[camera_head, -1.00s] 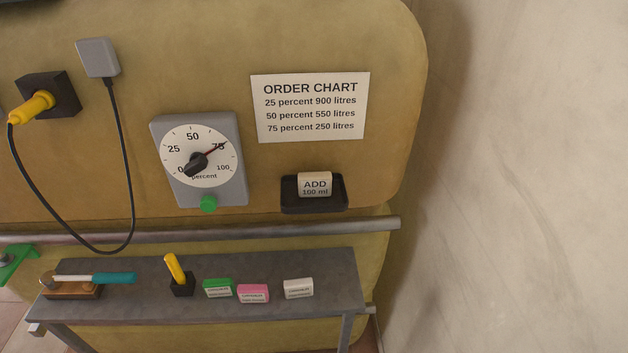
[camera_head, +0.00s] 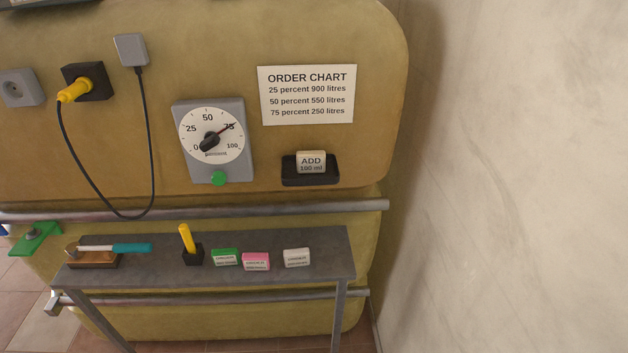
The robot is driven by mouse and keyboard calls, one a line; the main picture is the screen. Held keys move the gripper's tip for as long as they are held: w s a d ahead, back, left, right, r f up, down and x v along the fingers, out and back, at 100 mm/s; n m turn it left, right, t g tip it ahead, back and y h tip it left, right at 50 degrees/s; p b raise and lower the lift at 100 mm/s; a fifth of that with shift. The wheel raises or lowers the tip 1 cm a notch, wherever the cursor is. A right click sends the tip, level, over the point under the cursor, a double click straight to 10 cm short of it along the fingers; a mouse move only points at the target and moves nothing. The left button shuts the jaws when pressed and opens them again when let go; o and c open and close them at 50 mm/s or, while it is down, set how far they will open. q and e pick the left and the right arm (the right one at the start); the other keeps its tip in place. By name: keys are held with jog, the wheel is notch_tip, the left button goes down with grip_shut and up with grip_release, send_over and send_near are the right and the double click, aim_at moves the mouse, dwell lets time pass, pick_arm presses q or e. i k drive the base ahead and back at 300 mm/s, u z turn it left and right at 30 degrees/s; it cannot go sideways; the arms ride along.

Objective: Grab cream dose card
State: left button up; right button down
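A small cream card marked "ADD 100 ml" (camera_head: 311,162) stands upright in a black tray (camera_head: 311,181) on the front of the tan boiler, below the order chart. A whitish card (camera_head: 297,258) with print too small to read sits on the grey bench below, to the right of a pink card (camera_head: 256,262) and a green card (camera_head: 225,257). Neither of my grippers shows in the head view.
The bench (camera_head: 325,255) also holds a yellow-handled tool in a black block (camera_head: 192,256) and a teal-handled brush (camera_head: 130,248). A metal rail (camera_head: 290,208) runs between tray and bench. A wall (camera_head: 510,180) closes the right side.

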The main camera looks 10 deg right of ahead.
aim_at(312, 162)
jog(key=u, duration=1)
jog(key=i, duration=0.7)
jog(key=z, duration=0.5)
